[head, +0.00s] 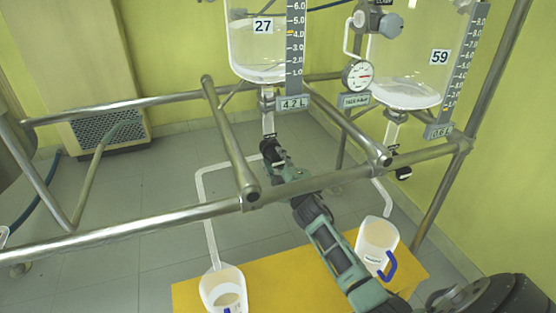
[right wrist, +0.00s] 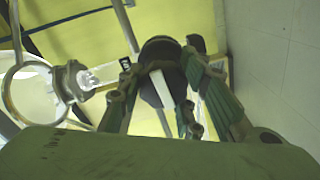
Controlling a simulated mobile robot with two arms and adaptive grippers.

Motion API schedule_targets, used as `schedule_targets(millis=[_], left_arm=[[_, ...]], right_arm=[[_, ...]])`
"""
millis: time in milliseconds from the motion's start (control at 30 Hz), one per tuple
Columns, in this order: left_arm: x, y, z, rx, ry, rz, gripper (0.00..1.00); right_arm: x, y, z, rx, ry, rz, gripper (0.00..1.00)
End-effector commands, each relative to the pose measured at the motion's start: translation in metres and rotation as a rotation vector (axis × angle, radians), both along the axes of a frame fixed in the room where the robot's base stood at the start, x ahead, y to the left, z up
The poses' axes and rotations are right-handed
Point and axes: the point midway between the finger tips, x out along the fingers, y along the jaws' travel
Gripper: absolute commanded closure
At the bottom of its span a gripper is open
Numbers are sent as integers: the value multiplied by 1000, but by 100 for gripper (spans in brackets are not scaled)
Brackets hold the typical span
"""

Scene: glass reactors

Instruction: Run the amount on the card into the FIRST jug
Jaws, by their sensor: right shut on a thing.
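A glass reactor marked 27 (head: 262,45) hangs at top centre in the head view, with a graduated scale (head: 295,45) and a plate reading 4.2 L (head: 293,104). My right gripper (head: 274,152) is below its outlet, shut on a dark valve handle (right wrist: 160,52); the fingers hide part of it. A bent pale pipe (head: 204,205) leads from there down to the left jug (head: 223,290), which holds some pale content. A second jug (head: 377,240) with a blue handle stands to the right. My left gripper is not in view. I cannot identify the card.
Reactor 59 (head: 412,60) stands at right with its own scale and a plate seemingly reading 0.6 L (head: 438,131). Its outlet pipe (head: 380,185) ends above the right jug. A round gauge (head: 358,76) sits between the reactors. Metal rails (head: 120,236) cross in front. The jugs stand on a yellow surface (head: 290,283).

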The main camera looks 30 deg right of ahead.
Motion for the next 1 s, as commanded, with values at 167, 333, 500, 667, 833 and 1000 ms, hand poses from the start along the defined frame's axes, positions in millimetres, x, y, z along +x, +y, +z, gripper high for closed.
schedule_targets(millis=[167,333,500,667,833,1000], left_arm=[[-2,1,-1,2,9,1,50],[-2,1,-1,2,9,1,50],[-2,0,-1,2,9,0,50],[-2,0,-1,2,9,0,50],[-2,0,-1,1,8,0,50],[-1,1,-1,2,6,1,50]], right_arm=[[2,0,7,6,-15,3,94],[2,0,7,5,-15,2,94],[2,-1,8,4,-15,2,62],[1,-1,6,4,-12,1,52],[1,-1,3,4,-8,-1,52],[-5,1,2,5,-5,-1,52]])
